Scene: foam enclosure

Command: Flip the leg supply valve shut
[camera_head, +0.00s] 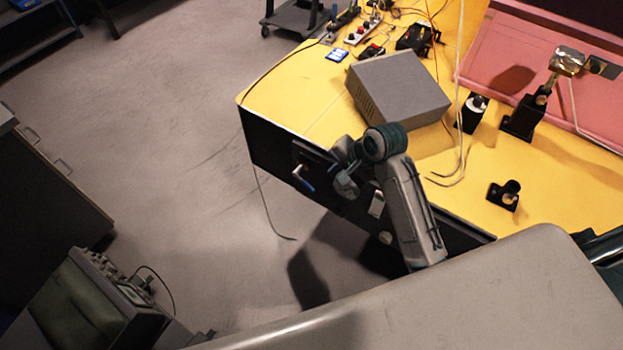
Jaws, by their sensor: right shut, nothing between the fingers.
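The leg supply valve (304,181) shows as a small lever with a blue grip, on the dark side of the yellow-topped table, below its front edge. The lever slants down to the right. My right gripper (346,187) is just to the right of the valve, in front of the same dark side. Its fingers are shut and empty, with a visible gap between them and the blue lever. The wrist hides part of the table side behind it. My left gripper is not in view.
The yellow table top (300,105) lies above the valve, with a grey box (398,88) near its edge. A thin cable (262,205) hangs left of the valve to the floor. Open floor (180,150) lies to the left. An instrument cart (100,300) stands at lower left.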

